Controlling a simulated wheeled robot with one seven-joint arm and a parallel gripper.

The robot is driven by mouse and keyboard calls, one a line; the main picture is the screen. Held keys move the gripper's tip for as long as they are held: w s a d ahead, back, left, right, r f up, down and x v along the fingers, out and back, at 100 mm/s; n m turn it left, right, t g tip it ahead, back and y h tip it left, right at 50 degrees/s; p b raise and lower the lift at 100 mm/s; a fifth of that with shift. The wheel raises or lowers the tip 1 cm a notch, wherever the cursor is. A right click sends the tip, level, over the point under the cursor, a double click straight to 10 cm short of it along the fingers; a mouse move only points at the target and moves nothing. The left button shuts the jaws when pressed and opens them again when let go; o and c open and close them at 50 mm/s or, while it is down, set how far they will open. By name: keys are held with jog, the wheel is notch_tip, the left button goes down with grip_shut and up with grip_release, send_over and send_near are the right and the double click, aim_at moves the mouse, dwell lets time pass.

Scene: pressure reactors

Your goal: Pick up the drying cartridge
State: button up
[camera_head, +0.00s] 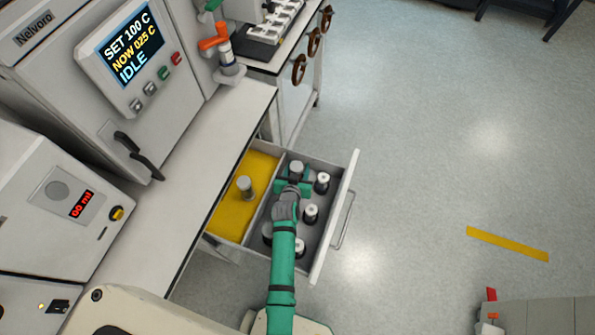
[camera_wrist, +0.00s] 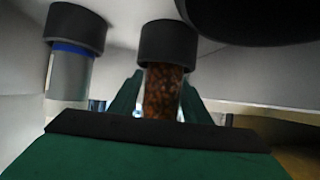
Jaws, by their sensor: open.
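In the wrist view a cartridge (camera_wrist: 163,92) with a dark cap and brown granules stands between the two green fingers of my gripper (camera_wrist: 160,105). The fingers are open, one on each side of it; I cannot tell whether they touch it. A second cartridge (camera_wrist: 70,75), clear with a blue band under a dark cap, stands to the left. The pictures do not settle which is the drying cartridge. In the head view my gripper (camera_head: 293,186) is down over the drawer's grey compartment, around a grey-capped piece (camera_head: 296,167). The lower parts of the pieces are hidden.
The open drawer (camera_head: 345,190) holds several capped pieces, including white-topped ones (camera_head: 322,182) (camera_head: 310,213) close right of my gripper. One grey-capped piece (camera_head: 245,187) stands in the yellow compartment (camera_head: 232,215). The bench (camera_head: 215,140) edges the drawer's left.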

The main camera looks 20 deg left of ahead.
jog(key=shift+w, duration=0.2)
jog(key=shift+s, duration=0.15)
jog(key=c, duration=0.6)
jog(key=shift+c, duration=1.3)
jog(key=shift+a, duration=0.15)
jog(key=shift+r, duration=0.1)
